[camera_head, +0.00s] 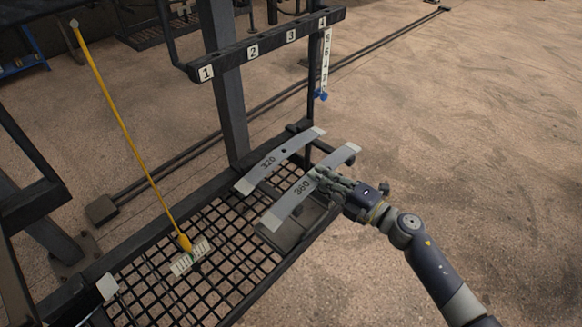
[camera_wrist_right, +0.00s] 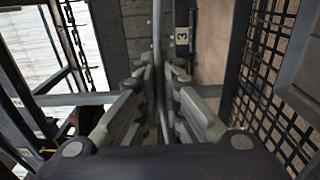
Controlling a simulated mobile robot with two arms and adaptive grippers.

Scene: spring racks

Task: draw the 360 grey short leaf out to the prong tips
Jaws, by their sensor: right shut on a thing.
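The grey short leaf marked 360 (camera_head: 291,203) lies at a slant at the right end of the mesh shelf, its ends pale. My right gripper (camera_head: 330,181) is shut on this leaf near its middle, coming from the right. In the right wrist view the leaf (camera_wrist_right: 157,45) shows as a thin edge between the fingers of my right gripper (camera_wrist_right: 158,85). Another grey leaf, marked 320 (camera_head: 283,150), lies beside it to the left, apart from it. The prongs under the leaves are mostly hidden. My left gripper is not in view.
A dark rail with number plates 1 to 4 (camera_head: 265,48) runs above the shelf. A yellow-handled brush (camera_head: 130,135) leans over the mesh shelf (camera_head: 225,260). A blue-tipped hanging strip (camera_head: 325,65) is behind the leaves. Open floor (camera_head: 480,130) lies to the right.

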